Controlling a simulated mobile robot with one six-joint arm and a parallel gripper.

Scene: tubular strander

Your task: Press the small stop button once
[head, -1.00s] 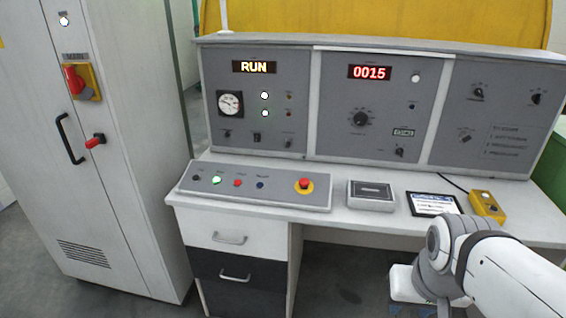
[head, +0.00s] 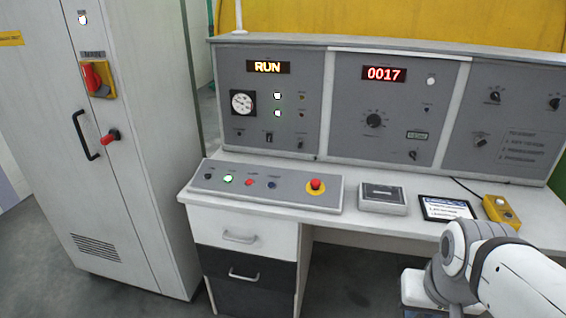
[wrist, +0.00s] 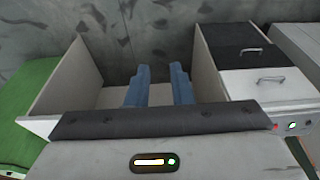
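The small stop button is most likely the small red button (head: 249,182) on the sloped grey control strip (head: 213,189), between a lit green button (head: 228,178) and a dark blue one (head: 272,184). A larger red mushroom button on a yellow base (head: 316,185) sits further right on the strip. In the wrist view, part of the strip with small lights shows at the right edge. My gripper (wrist: 160,72) has two blue fingers with a clear gap and nothing between them. It is away from the strip and out of the head view, where only my arm shows at lower right.
The display reads RUN (head: 268,67) and the counter (head: 384,74) reads 0017. A grey box (head: 383,198), a tablet (head: 447,208) and a yellow button box (head: 501,212) lie on the desk. A tall cabinet (head: 140,220) with a red switch stands at left.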

